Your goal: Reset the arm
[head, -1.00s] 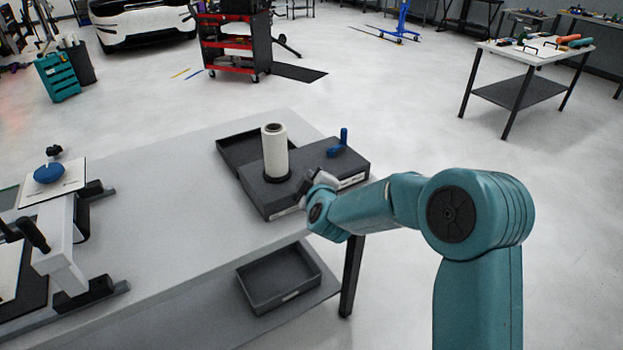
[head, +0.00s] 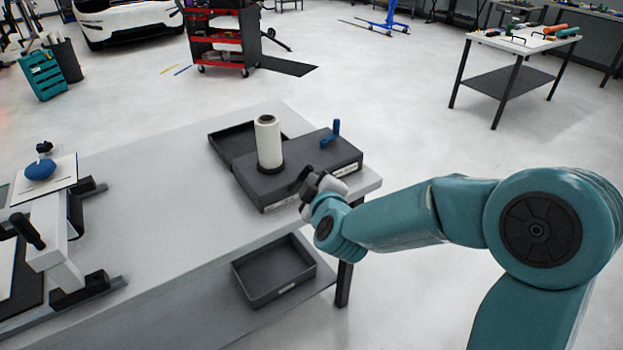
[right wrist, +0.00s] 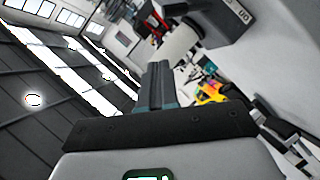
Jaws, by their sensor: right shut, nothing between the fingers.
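My right gripper (head: 314,183) is shut and empty. It is near the front right corner of the grey table, just in front of a dark box. Its shut fingers also show in the right wrist view (right wrist: 157,88). The dark box (head: 310,165) carries an upright white roll (head: 268,141) on a black base and a small blue-handled tool (head: 331,134). The white roll also shows tilted in the right wrist view (right wrist: 172,45). My left gripper is not in view.
The grey table (head: 180,220) has a clear middle. An open dark tray (head: 225,143) adjoins the box at the back. A stand with a blue pad (head: 40,169) is at the left. A dark bin (head: 275,272) sits on the lower shelf. A side table (head: 495,40) stands at far right.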

